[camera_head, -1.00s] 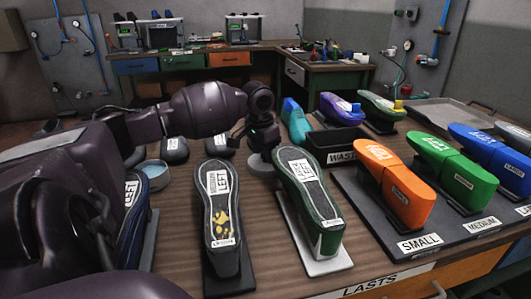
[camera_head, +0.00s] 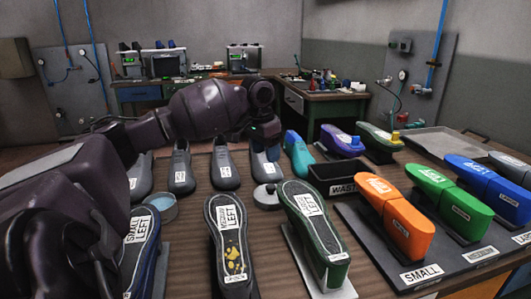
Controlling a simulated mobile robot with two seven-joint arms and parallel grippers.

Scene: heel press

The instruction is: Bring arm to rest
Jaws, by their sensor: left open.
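My left arm comes in from the left and reaches over the bench. My left gripper (camera_head: 264,147) points down above the back of the bench, open and seemingly empty; its fingertips are small and dark against the shoes behind. A small round grey piece (camera_head: 267,196) lies below it, apart from it. Two shoe soles face up in front: a black one marked LEFT with yellow patches (camera_head: 229,240) and a dark green one marked LEFT (camera_head: 318,235) on a light stand. Another labelled shoe (camera_head: 139,228) at the left is partly hidden by my arm. My right gripper is out of view.
Several grey shoes (camera_head: 180,170) stand behind. A dark WASTE tray (camera_head: 334,178) lies at the centre right. Orange (camera_head: 395,210), green (camera_head: 441,198) and blue (camera_head: 488,183) lasts stand on a labelled rack. A round dish (camera_head: 162,206) sits near my arm.

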